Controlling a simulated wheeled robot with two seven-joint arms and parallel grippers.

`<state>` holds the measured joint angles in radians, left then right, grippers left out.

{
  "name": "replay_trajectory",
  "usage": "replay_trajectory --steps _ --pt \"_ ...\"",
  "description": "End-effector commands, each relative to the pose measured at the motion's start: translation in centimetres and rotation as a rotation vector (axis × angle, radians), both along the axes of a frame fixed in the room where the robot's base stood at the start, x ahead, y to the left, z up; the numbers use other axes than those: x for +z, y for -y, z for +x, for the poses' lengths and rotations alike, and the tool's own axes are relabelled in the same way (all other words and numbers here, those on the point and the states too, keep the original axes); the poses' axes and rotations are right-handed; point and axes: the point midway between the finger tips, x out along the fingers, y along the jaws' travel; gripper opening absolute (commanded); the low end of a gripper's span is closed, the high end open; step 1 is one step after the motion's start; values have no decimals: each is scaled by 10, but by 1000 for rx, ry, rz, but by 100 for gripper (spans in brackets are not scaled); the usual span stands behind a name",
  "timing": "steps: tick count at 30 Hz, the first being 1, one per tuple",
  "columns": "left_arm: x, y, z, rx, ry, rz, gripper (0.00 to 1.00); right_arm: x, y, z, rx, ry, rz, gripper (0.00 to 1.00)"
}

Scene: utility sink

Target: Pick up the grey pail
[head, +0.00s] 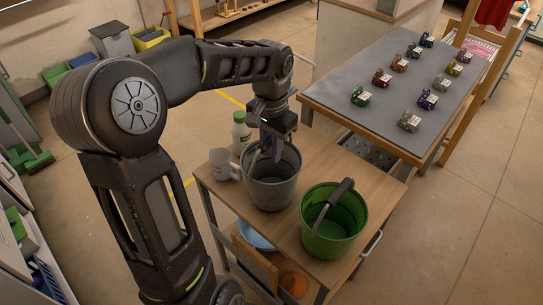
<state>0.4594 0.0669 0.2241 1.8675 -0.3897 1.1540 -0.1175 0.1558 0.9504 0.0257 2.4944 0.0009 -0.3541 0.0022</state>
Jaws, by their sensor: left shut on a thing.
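The grey pail (271,190) stands upright on a small wooden cart (285,230). My left arm comes in from the left, and my left gripper (268,150) points down at the pail's mouth. Its jaws are shut on a part of the pail at the rim or handle; the gripper hides exactly which. The pail appears to rest on the cart top. My right gripper is not in view.
A green pail (334,222) with a dark handle stands right of the grey pail. A white jug (223,164) and a white bottle (240,133) stand close to its left and behind. A grey-topped table (385,95) with several small coloured items stands behind right.

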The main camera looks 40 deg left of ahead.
Motion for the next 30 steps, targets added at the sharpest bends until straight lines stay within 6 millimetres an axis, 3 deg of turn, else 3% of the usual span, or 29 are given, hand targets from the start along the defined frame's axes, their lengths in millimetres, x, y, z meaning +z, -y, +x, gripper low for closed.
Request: replay_trajectory --steps 13,18,30 --pt "82 0 1 0 4 1 0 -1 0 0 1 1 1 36" --pt "91 0 0 0 3 0 0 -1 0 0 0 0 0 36" --pt "91 0 0 0 2 0 0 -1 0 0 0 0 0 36"
